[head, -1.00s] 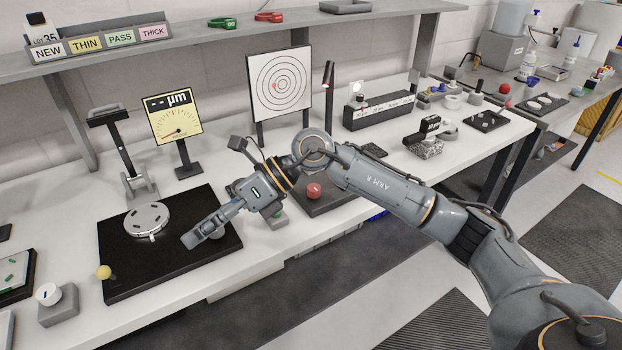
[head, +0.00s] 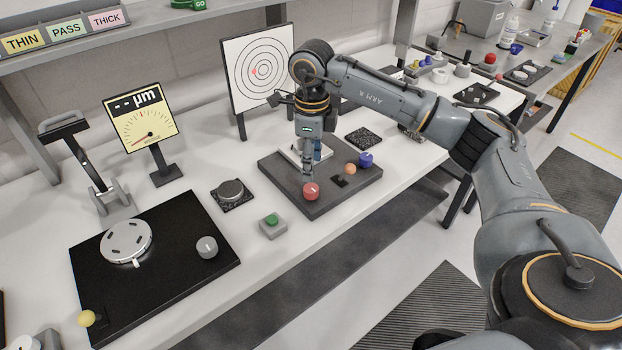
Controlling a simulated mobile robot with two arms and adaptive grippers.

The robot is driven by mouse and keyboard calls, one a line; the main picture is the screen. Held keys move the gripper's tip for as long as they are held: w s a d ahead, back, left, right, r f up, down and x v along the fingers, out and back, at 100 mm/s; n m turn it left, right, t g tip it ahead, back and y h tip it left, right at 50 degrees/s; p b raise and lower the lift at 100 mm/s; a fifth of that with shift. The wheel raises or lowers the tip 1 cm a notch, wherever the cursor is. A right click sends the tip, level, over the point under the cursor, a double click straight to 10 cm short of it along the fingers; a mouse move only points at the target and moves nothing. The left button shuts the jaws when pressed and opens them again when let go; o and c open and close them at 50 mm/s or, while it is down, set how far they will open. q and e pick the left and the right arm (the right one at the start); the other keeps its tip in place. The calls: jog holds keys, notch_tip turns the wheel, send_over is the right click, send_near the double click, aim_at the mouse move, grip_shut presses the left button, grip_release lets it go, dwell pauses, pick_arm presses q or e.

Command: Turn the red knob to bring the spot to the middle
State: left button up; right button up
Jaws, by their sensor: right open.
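The red knob (head: 311,191) sits at the front edge of a dark grey fixture plate (head: 300,209) on the bench. My right gripper (head: 309,174) points down just above and behind the red knob. It is open, with nothing seen between its fingers; whether a finger touches the knob I cannot tell. The white target board (head: 240,98) with black rings stands behind the plate. The small red spot (head: 254,72) is a little left of the rings' middle. A blue knob (head: 365,160) is at the plate's right side. My left gripper is out of view.
A green button on a grey box (head: 272,225) stands left of the plate. A black board (head: 185,285) with a silver disc (head: 126,242) and a dial gauge (head: 142,120) are further left.

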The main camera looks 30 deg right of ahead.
aim_at(311, 188)
notch_tip(311, 188, down, 6)
jog(key=shift+r+p, duration=0.1)
jog(key=shift+p, duration=0.45)
jog(key=shift+f, duration=0.35)
jog(key=shift+w+f, duration=0.1)
jog(key=shift+f, duration=0.1)
jog(key=shift+c, duration=1.3)
jog(key=c, duration=0.9)
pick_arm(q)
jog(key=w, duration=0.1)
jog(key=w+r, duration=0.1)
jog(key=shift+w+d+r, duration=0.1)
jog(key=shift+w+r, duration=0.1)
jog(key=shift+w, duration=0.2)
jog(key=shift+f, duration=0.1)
pick_arm(e)
jog(key=shift+f, duration=0.1)
